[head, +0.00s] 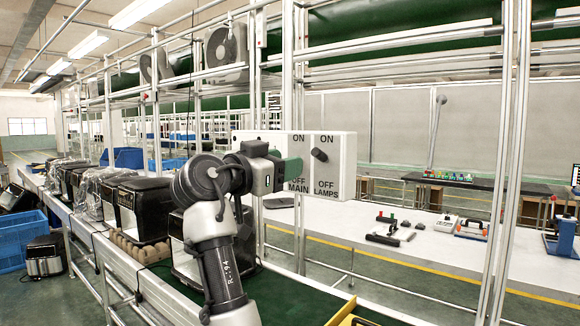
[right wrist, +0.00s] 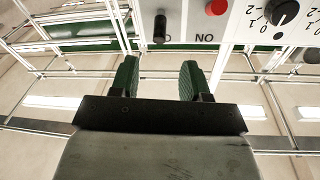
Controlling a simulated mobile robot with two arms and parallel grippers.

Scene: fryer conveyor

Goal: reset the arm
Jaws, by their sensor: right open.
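My right arm rises from the bottom of the head view. Its right gripper (head: 292,170) is in front of the white switch panel (head: 338,182), covering part of the MAIN side. The LAMPS switch (head: 319,155) is a dark knob to the right of the gripper, pointing toward upper left. In the right wrist view my green-padded fingers (right wrist: 157,78) are apart with nothing between them. A black switch lever (right wrist: 160,28) shows beyond the fingers, apart from them. The MAIN switch is hidden in the head view. My left gripper is not in view.
A conveyor with several black fryers (head: 139,210) runs along the left, with blue crates (head: 20,240) beside it. Metal frame posts (head: 507,150) stand near the panel. A white table (head: 380,232) with tools lies behind. A red button (right wrist: 215,6) and dial (right wrist: 285,12) show in the wrist view.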

